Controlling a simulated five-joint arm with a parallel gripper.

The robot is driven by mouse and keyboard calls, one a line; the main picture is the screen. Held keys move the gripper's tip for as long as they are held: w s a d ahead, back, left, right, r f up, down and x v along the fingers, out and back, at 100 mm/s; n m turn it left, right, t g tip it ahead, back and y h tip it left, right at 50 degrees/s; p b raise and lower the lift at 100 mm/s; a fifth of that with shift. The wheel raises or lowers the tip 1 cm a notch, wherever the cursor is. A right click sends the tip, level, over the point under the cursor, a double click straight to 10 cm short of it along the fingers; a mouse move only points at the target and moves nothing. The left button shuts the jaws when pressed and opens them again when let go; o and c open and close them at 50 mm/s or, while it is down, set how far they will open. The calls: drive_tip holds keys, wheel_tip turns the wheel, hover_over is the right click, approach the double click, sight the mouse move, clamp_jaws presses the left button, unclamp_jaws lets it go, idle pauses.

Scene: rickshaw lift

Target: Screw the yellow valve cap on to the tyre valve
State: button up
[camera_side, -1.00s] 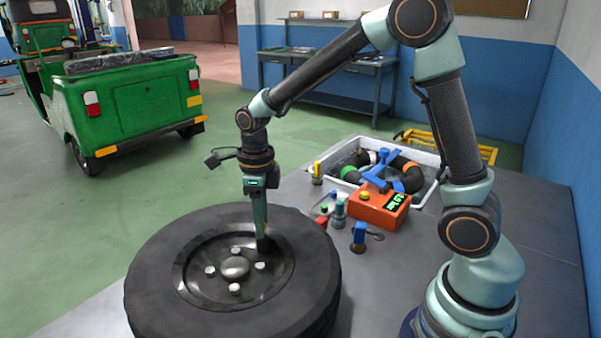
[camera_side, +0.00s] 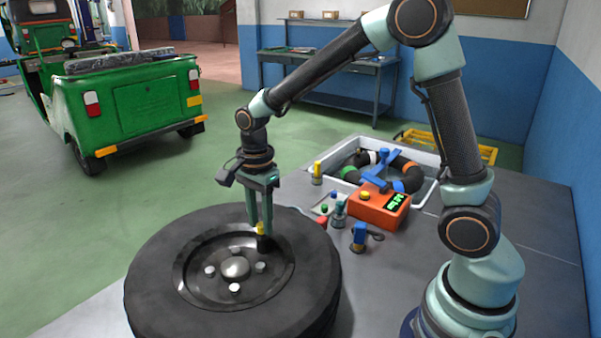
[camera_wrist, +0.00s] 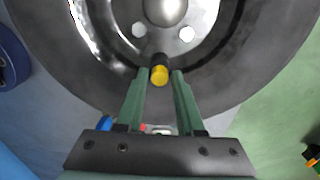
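The yellow valve cap (camera_side: 260,228) sits at the top of the black tyre valve (camera_side: 264,243), on the wheel's rim near its right side. In the wrist view the yellow cap (camera_wrist: 159,76) shows end-on, with the black valve (camera_wrist: 160,60) partly hidden behind it. The tyre (camera_side: 155,270) lies flat. My gripper (camera_side: 260,224) points down with one finger on each side of the cap. In the wrist view my gripper (camera_wrist: 159,74) is open, with a gap between the cap and each finger. I cannot tell whether the cap is threaded on.
An orange gauge box (camera_side: 376,207) with a lit display stands right of the tyre. Small coloured items and a blue-topped tool (camera_side: 359,236) stand nearby. A grey crate (camera_side: 330,184) holds a coiled hose behind. The table's right side (camera_side: 540,240) is clear.

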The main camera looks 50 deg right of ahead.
drive_tip(key=n, duration=0.6)
drive_tip(key=shift+n, duration=0.4)
drive_tip(key=shift+c, duration=0.4)
clamp_jaws()
